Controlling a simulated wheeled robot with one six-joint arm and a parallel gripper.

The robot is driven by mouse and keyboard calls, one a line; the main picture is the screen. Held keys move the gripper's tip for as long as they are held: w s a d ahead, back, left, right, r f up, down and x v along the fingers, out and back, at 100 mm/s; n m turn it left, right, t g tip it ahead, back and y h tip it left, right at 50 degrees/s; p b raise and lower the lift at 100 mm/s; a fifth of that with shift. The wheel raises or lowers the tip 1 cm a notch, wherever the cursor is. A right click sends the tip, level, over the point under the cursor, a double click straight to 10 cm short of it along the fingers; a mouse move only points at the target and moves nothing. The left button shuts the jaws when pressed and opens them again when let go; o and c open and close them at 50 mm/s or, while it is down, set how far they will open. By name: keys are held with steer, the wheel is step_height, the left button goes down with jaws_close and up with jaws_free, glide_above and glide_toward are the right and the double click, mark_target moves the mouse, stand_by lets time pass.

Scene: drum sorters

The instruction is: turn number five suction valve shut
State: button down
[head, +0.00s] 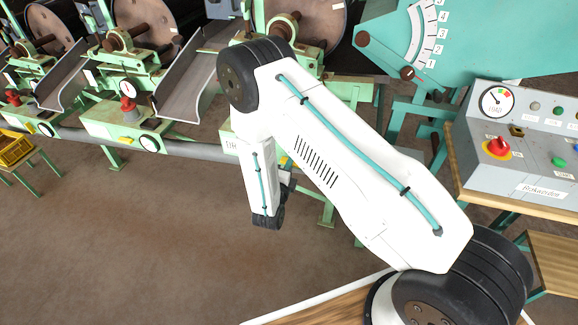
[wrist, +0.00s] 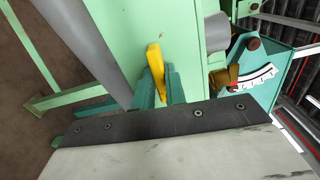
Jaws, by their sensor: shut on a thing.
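A yellow valve lever (wrist: 155,66) stands against the pale green machine frame in the wrist view, beside a grey pipe (wrist: 88,40). My gripper (wrist: 165,88) has its teal fingers closed around the lever's lower part. The dark gripper body hides where the lever meets the valve. In the head view a bit of yellow lever (head: 283,162) shows just behind my arm; my arm covers most of this station and the fingers cannot be made out. No number five is readable on it.
A grey control box (head: 515,140) with a red stop button (head: 498,146) stands at right. A yellow crate (head: 14,150) is at far left. Brown floor in front is clear.

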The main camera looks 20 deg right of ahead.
steer(key=c, duration=1.4)
jaws_free()
steer(key=shift+c, duration=0.2)
steer(key=v, duration=0.7)
steer(key=shift+s+a, duration=0.25)
steer(key=shift+a, duration=0.05)
